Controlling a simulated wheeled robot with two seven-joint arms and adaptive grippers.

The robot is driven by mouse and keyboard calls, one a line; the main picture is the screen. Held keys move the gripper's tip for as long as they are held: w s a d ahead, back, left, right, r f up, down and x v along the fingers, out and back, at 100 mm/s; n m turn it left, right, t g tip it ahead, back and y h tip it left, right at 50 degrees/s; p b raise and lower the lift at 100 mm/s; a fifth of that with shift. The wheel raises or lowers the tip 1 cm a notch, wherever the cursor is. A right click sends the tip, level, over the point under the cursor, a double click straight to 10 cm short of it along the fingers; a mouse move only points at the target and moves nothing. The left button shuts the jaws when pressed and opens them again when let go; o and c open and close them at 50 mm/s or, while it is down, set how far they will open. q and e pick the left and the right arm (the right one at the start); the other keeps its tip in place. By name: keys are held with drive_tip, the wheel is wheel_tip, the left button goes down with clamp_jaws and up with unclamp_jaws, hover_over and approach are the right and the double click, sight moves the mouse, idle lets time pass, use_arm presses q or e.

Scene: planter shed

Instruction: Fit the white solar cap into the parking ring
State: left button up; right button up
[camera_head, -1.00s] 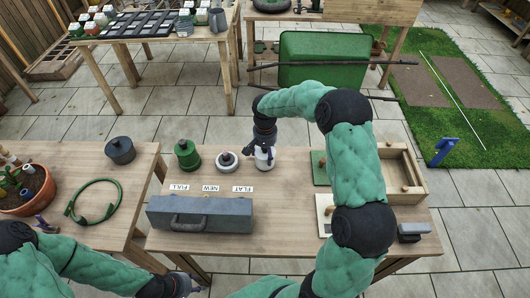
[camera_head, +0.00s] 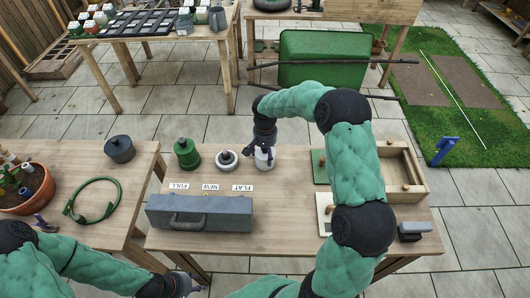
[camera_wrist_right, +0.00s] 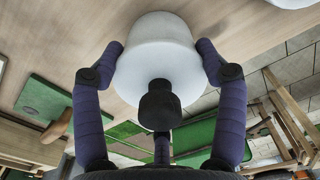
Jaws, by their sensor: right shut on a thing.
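The white solar cap (camera_wrist_right: 158,50) is a white rounded body with a dark knob, large in the right wrist view. It also shows in the head view (camera_head: 264,160), behind the FLAT label. My right gripper (camera_head: 263,146) is shut on it, with purple fingers on both sides in the wrist view (camera_wrist_right: 160,75). I cannot tell whether the cap touches the table. A white round piece with a dark centre (camera_head: 226,161) stands to its left, behind the NEW label. I cannot make out the parking ring for sure. My left gripper (camera_head: 190,285) is low at the table's front edge, too small to read.
A green capped piece (camera_head: 187,155) stands behind the FULL label. A grey toolbox (camera_head: 200,214) lies in front of the labels. A green board (camera_head: 320,168) and a wooden tray (camera_head: 418,178) are at right. A dark pot (camera_head: 120,149) and green hose (camera_head: 92,218) are at left.

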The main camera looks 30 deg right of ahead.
drive_tip(key=shift+f, duration=0.35)
drive_tip(key=o, duration=1.4)
drive_tip(key=shift+c, duration=0.2)
drive_tip(key=shift+r, duration=0.1)
wheel_tip(320, 180, up, 12)
drive_tip(key=shift+f, duration=0.1)
